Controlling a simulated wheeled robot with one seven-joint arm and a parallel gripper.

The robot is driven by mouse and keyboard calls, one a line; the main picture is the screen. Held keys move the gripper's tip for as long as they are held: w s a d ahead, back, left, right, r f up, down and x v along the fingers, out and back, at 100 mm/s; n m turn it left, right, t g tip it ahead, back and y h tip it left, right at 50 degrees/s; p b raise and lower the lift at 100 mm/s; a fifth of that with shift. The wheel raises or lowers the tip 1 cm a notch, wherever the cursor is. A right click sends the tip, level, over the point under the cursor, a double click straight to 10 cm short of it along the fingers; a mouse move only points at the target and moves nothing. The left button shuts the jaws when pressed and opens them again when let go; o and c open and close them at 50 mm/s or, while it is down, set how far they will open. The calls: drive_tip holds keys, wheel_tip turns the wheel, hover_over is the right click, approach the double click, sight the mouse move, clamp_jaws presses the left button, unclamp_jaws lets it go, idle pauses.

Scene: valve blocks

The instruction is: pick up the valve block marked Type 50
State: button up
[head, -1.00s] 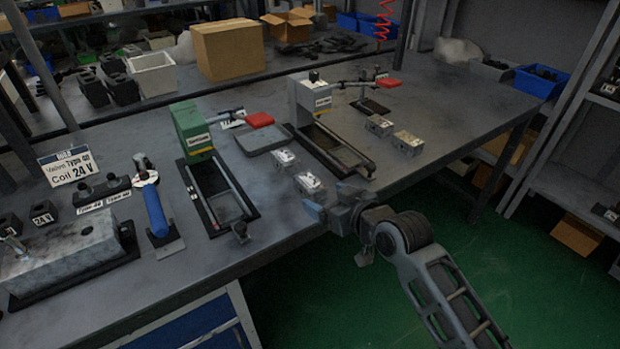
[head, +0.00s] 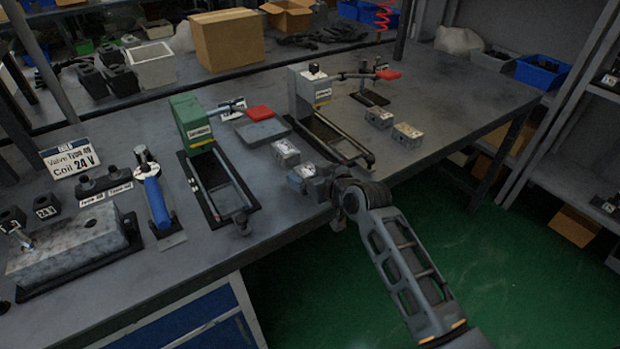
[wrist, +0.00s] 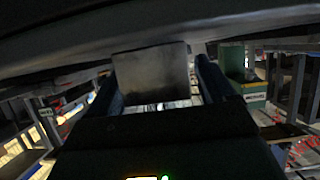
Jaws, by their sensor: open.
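Two small grey metal valve blocks stand near the front edge of the workbench in the head view, the rear one (head: 285,150) and the front one (head: 305,171). Two more blocks stand further right, one grey (head: 378,117) and one tan-topped (head: 407,135). Their type markings are too small to read. My gripper (head: 308,184) is open at the front block and partly covers it. In the wrist view, a plain grey block face (wrist: 150,75) shows between my two dark blue fingers. I cannot tell whether they touch it.
A green-headed fixture (head: 192,125) stands to the left, and a grey-headed fixture (head: 308,92) stands behind the front blocks. A red-ended lever and pad (head: 259,112) lie between them. The bench front edge runs just below my gripper.

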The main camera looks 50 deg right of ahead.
drive_tip(key=shift+c, duration=0.5)
drive_tip(key=c, duration=1.3)
drive_tip(key=shift+r, duration=0.15)
